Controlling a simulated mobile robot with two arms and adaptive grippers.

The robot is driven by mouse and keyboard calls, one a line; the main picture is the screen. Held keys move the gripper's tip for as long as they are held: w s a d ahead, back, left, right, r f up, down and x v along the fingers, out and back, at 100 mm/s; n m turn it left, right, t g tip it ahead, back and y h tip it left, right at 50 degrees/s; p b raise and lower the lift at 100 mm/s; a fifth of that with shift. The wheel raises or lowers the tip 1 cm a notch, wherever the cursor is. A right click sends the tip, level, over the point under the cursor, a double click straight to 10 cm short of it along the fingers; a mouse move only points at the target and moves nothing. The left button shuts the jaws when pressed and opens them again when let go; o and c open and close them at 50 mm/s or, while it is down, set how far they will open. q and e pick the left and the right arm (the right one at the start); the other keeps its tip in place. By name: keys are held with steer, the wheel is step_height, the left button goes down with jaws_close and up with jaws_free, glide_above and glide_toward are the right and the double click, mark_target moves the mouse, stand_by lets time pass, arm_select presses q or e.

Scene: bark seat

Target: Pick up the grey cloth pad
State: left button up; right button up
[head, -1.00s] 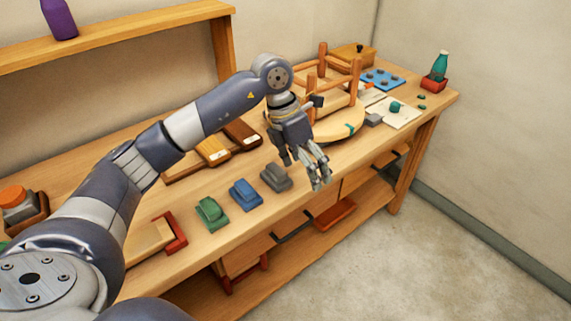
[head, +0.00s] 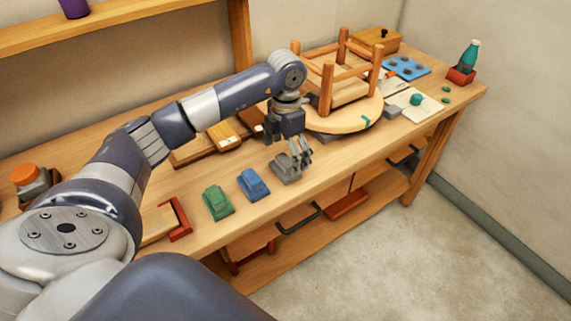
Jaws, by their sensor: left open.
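The grey cloth pad (head: 284,173) lies on the workbench, at the right end of a row with a blue pad (head: 252,185) and a green pad (head: 217,203). My left gripper (head: 298,164) points down over the grey pad, with its fingers open. The fingers overlap the pad's far right part in the picture and hide some of it. I cannot tell whether they touch it. My right gripper is out of view.
An upturned wooden stool (head: 345,85) rests on a round board (head: 345,118) behind and right of the gripper. A small grey block (head: 392,112) sits beside it. A red-edged tray (head: 178,222) lies left of the pads. The bench's front edge is close.

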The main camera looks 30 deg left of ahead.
mark_target(285, 161)
arm_select(q)
step_height(285, 161, down, 2)
steer(key=shift+s+a+f, duration=0.1)
steer(key=shift+s, duration=0.05)
steer(key=shift+f, duration=0.3)
steer(key=shift+c, duration=0.5)
steer(key=c, duration=1.6)
steer(key=shift+o, duration=0.2)
steer(key=shift+f, duration=0.1)
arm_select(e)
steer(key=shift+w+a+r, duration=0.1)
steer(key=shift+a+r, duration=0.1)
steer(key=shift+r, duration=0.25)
